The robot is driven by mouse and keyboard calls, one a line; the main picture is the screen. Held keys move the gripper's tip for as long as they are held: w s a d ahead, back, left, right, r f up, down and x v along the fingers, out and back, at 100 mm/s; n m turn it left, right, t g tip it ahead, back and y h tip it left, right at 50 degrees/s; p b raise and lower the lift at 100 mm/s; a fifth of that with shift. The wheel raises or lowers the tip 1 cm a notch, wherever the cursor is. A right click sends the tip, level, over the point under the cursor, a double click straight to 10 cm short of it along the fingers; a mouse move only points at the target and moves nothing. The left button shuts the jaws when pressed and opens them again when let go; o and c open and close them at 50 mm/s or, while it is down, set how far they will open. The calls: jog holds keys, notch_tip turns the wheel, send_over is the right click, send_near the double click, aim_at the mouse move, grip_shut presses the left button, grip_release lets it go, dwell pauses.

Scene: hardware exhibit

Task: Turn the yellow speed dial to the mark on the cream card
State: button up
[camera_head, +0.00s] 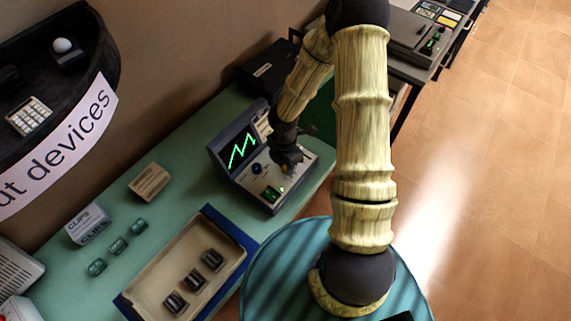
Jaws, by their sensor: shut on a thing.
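The console (226,164) stands on the green table, with a lit screen showing a green zigzag trace. My gripper (287,164) is over the right part of its sloped panel, pointing down. It is shut on the yellow speed dial (285,169), of which only a small bit of yellow shows below the fingers. The dial's pointer is hidden. A cream card (263,127) shows in part at the console's back, beside my arm. Its mark is too small to read.
A dark blue knob (256,168) and a small green display (271,193) are on the same panel. A tray (143,291) with several dark blocks, a clips box (88,224) and green pieces (118,246) lie to the left. A black box (268,66) is behind.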

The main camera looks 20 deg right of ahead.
jog(key=m+b, duration=0.1)
jog(key=m, duration=0.5)
dwell(0.5)
jog(key=o, duration=1)
jog(key=r, duration=0.5)
jog(key=r+p, duration=0.1)
jog(key=r, duration=0.5)
jog(key=w+r+p, duration=0.1)
jog(key=r, duration=0.5)
jog(key=shift+d+r, duration=0.1)
jog(key=shift+r, duration=0.1)
